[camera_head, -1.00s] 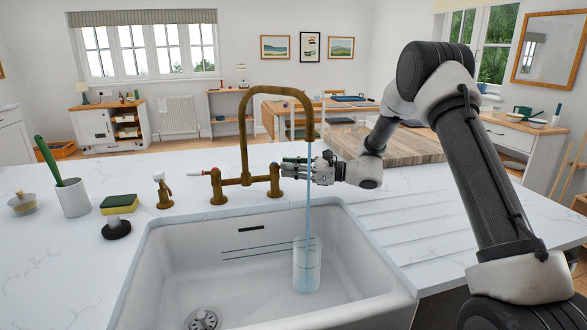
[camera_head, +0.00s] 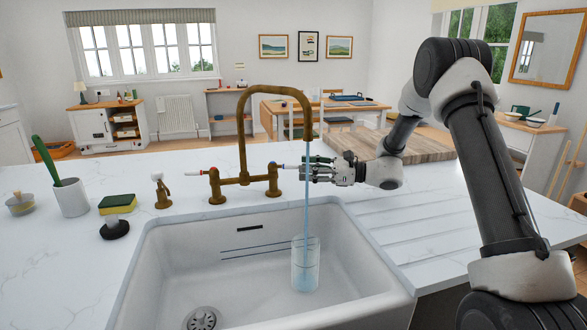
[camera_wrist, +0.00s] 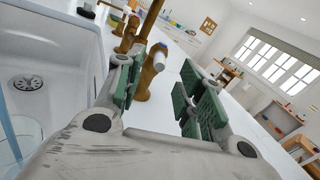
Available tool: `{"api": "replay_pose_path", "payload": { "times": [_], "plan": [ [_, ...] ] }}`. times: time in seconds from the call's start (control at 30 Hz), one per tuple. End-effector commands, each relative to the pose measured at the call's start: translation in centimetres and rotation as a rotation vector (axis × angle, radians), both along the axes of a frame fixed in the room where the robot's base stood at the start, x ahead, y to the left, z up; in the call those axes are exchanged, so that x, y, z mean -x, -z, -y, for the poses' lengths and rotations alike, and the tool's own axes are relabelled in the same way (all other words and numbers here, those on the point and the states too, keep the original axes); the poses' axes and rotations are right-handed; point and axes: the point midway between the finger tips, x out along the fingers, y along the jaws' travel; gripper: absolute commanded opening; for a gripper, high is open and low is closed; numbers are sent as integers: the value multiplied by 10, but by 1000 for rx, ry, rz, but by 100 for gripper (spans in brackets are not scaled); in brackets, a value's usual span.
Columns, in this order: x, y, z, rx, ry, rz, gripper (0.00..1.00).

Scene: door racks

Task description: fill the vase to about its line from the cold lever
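The vase (camera_head: 306,272) is a clear glass standing upright in the sink. A thin blue water stream (camera_head: 308,200) falls from the brass spout into it. Bluish water shows inside; its exact level and the fill line are too small to tell. The cold lever (camera_head: 287,166), with a blue end, points right from the tap's right valve. My gripper (camera_head: 306,168) is just right of the lever's end. In the wrist view, its green-padded fingers (camera_wrist: 160,95) are apart and empty, with the lever's blue-marked tip (camera_wrist: 161,48) ahead between them.
A soap pump (camera_head: 162,192), sponge (camera_head: 117,203) and brush pot (camera_head: 71,198) stand left. A wooden board (camera_head: 425,147) lies behind my arm.

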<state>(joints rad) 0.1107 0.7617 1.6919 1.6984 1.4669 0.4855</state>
Motion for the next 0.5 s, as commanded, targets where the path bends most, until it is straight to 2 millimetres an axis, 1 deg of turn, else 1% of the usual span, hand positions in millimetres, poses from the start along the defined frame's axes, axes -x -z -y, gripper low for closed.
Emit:
{"api": "replay_pose_path", "payload": {
  "times": [0.03, 0.2, 0.33, 0.5],
  "plan": [
    [2, 0, 12, 0, 4, 0, 38],
    [11, 0, 40, 0, 2, 0, 38],
    [15, 0, 52, 0, 1, 0, 38],
    [16, 0, 56, 0, 0, 0, 38]
  ]
}}
